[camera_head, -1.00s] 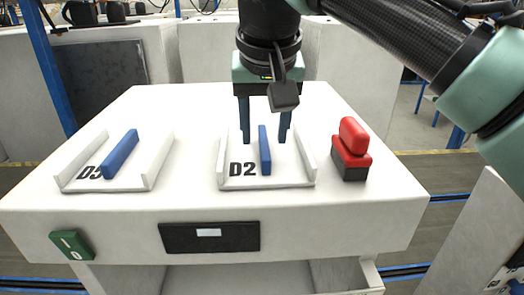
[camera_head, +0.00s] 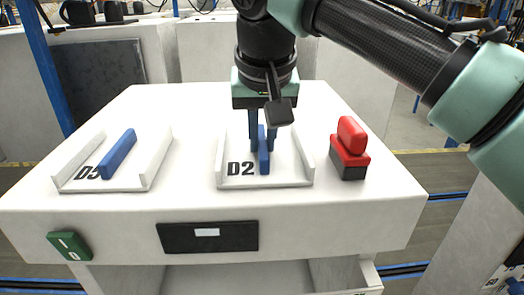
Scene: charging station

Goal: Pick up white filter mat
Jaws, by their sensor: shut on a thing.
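A white tray marked D2 (camera_head: 236,181) lies on the white table, with raised side walls and an upright blue bar (camera_head: 264,160) in its middle. My gripper (camera_head: 262,148) points down over this tray, its dark fingers shut on the blue bar. The bar still stands in the tray, with no visible gap beneath it. A similar white tray marked D5 (camera_head: 68,186), also with a blue bar (camera_head: 118,154), lies to the left. I cannot tell which white part is the filter mat.
A red and black block (camera_head: 350,148) stands on the table (camera_head: 200,202) just right of the D2 tray. A green switch (camera_head: 70,246) and a black panel (camera_head: 207,237) are on the front face. The table behind the trays is clear.

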